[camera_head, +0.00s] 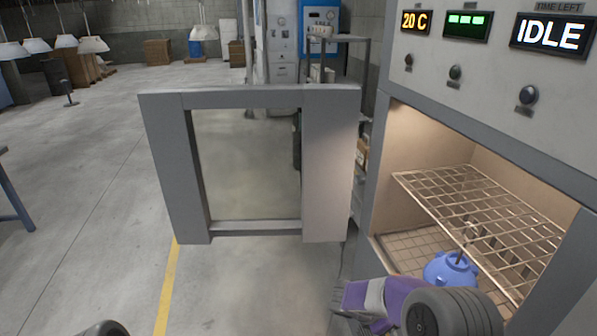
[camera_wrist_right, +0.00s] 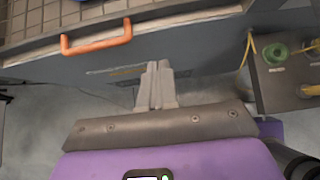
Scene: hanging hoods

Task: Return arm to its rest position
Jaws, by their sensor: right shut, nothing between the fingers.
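My right arm, with its purple wrist (camera_head: 385,298), reaches in at the bottom of the head view, in front of the open oven. In the right wrist view my right gripper (camera_wrist_right: 157,72) is shut and empty, its two fingers together. It is near a grey panel edge with an orange handle (camera_wrist_right: 97,40); I cannot tell the exact gap. My left gripper is not in view.
The oven door (camera_head: 330,165) stands open to the left. Inside the oven are a wire rack (camera_head: 470,205) and a blue hood (camera_head: 450,268) with a hook. The display (camera_head: 551,35) reads IDLE. Floor on the left (camera_head: 90,200) is clear.

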